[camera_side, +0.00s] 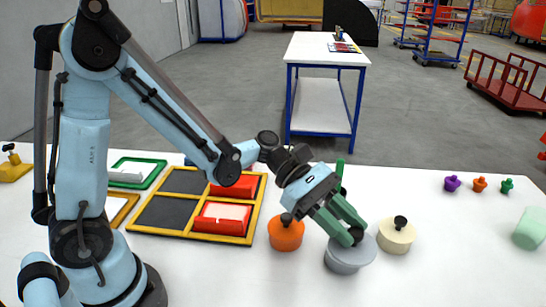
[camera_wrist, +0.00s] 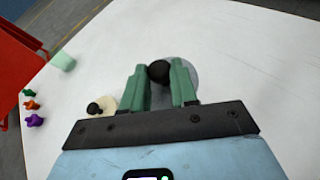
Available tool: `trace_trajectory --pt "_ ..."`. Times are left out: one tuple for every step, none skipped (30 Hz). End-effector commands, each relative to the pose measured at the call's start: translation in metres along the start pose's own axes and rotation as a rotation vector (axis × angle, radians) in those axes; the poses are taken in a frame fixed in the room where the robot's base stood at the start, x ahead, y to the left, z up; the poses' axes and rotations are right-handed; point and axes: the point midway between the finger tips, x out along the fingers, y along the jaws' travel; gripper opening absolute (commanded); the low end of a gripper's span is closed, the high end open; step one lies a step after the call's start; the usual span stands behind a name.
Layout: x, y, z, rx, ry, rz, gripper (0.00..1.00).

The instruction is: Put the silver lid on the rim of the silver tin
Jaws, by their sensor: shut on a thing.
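My gripper (camera_side: 352,236) is shut on the black knob of the silver lid (camera_side: 366,246). In the wrist view the knob sits between the green fingers of my gripper (camera_wrist: 160,75), with the grey disc of the lid (camera_wrist: 160,98) below it. The silver tin (camera_side: 348,268) stands upright on the white table, directly under the lid. The lid appears level and at the rim; I cannot tell whether a thin gap is left. The fingers hide part of the lid.
An orange tin (camera_side: 286,237) with a black knob stands close on the left, and a cream tin (camera_side: 397,238) close on the right. A yellow-framed tray (camera_side: 186,233) lies further left. Small purple (camera_side: 452,183), orange (camera_side: 479,184) and green (camera_side: 506,186) knobbed pieces and a pale green cup (camera_side: 530,230) stand right.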

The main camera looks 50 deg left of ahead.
Motion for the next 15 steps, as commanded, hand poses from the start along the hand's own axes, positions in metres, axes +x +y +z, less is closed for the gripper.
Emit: trace_trajectory --pt "-0.002 0.007 -0.007 -0.001 0.0 0.003 0.0" --pt "-0.003 0.011 -0.011 -0.001 0.0 0.003 0.0" --pt "-0.005 0.014 -0.017 -0.001 0.0 0.003 0.0" --pt "-0.006 0.017 -0.021 0.0 0.0 0.002 0.0" --pt "-0.007 0.021 -0.025 0.0 0.0 0.003 0.0" --pt "-0.009 0.025 -0.03 0.0 0.0 0.003 0.0" --pt "-0.01 0.029 -0.034 -0.001 0.0 0.002 0.0" --pt "-0.011 0.031 -0.038 -0.001 0.0 0.002 0.0" --pt "-0.012 0.035 -0.043 -0.001 0.0 0.003 0.0" --pt "-0.013 0.038 -0.046 -0.001 0.0 0.003 0.0" --pt "-0.014 0.04 -0.049 -0.001 0.0 0.002 0.0" --pt "-0.015 0.043 -0.052 0.0 -0.001 0.001 0.0" --pt "-0.015 0.044 -0.054 0.0 -0.001 0.001 0.0" --pt "-0.016 0.045 -0.056 0.0 -0.001 0.001 0.0" --pt "-0.017 0.047 -0.058 0.001 -0.001 0.001 0.0"
